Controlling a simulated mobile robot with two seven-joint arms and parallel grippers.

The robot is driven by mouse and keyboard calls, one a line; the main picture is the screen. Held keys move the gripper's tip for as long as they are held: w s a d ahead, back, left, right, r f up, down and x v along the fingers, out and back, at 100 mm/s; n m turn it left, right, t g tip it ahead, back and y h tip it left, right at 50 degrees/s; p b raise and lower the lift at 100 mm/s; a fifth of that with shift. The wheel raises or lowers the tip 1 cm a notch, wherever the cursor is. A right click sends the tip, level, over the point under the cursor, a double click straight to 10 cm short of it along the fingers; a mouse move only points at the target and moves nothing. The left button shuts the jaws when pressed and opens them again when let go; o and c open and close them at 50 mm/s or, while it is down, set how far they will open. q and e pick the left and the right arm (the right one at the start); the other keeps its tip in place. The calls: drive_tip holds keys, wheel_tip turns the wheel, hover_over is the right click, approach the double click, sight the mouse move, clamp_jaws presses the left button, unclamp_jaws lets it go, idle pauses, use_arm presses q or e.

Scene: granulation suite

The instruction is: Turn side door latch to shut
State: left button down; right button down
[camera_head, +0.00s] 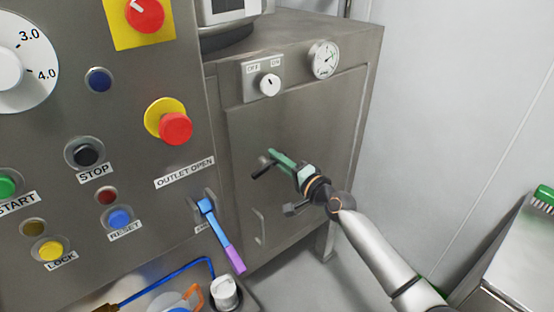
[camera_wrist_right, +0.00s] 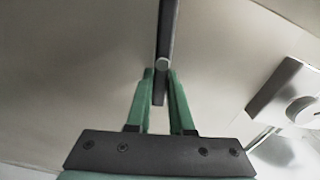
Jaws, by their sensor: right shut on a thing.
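The side door (camera_head: 295,130) is a flat grey steel panel on the cabinet's side face. Its latch (camera_head: 262,170) is a dark bar handle near the left part of the door. My right gripper (camera_head: 275,158), with green fingers, is shut on the latch. In the right wrist view the latch (camera_wrist_right: 167,40) is a dark bar running up from between the green fingers (camera_wrist_right: 161,85), with a round pale pivot end at the fingertips. The fingers cover part of the latch in the head view. My left gripper is not in view.
Above the door are an OFF/ON knob (camera_head: 269,84) and a round gauge (camera_head: 324,60). A blue and purple outlet lever (camera_head: 220,234) sticks out at the left. The control panel (camera_head: 130,130) has several buttons. A steel cart (camera_head: 515,265) stands at right.

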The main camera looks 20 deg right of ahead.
drive_tip(key=shift+f+m, duration=0.3)
drive_tip(key=shift+m, duration=0.8)
drive_tip(key=c, duration=1)
unclamp_jaws()
drive_tip(key=shift+o, duration=1)
drive_tip(key=v, duration=1.2)
drive_tip(key=shift+s, duration=0.25)
drive_tip(key=shift+d, duration=0.1)
